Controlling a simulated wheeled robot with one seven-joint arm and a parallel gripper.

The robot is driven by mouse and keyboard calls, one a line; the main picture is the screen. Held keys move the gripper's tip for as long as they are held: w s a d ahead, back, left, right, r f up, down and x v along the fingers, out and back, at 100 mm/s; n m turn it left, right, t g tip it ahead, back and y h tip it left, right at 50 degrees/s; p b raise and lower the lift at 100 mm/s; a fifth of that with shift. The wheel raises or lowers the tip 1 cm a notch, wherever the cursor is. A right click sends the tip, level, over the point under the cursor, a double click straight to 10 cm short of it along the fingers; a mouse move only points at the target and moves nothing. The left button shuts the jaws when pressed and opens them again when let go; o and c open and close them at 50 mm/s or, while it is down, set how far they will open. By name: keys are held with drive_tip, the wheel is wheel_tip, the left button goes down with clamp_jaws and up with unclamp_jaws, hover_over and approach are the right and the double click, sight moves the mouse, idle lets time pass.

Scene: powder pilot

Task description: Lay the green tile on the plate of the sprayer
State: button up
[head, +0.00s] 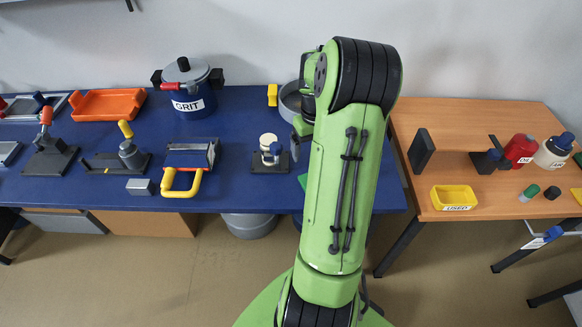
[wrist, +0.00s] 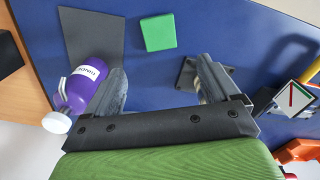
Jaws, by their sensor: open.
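The green tile (wrist: 158,32) lies flat on the blue table. In the head view only a sliver of the tile (head: 303,181) shows beside my arm. My gripper (wrist: 158,90) is open and empty, its two fingers spread above the table, with the tile beyond the fingertips in the wrist view. No label marks the sprayer. A cream-topped device on a dark plate (head: 268,152) stands left of the tile. Its dark base (wrist: 187,75) shows partly behind the right finger. A flat dark grey sheet (wrist: 92,38) lies left of the tile in the wrist view.
A purple bottle with a white cap (wrist: 86,84) is close to the left finger. A yellow-handled tool (head: 183,170), a blue GRIT pot (head: 188,90) and an orange tray (head: 108,104) stand on the blue table. A yellow USED bin (head: 454,197) is on the wooden table.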

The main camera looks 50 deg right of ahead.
drive_tip(key=w+a+r+n+t+h, duration=0.1)
drive_tip(key=a+r, duration=0.5)
drive_tip(key=a, duration=0.2)
drive_tip(key=w+a+r+n+t+h, duration=0.1)
drive_tip(key=a+r+n, duration=0.1)
drive_tip(key=a+r, duration=0.55)
drive_tip(key=s+a+r+n+t+y, duration=0.1)
drive_tip(key=s+a+n+t+y, duration=0.1)
drive_tip(key=s+a, duration=0.9)
drive_tip(key=a+t, duration=0.1)
drive_tip(key=a, duration=0.3)
drive_tip(key=shift+s+a+r+t, duration=0.2)
drive_tip(key=shift+a+r+t, duration=0.05)
drive_tip(key=shift+r+t, duration=0.1)
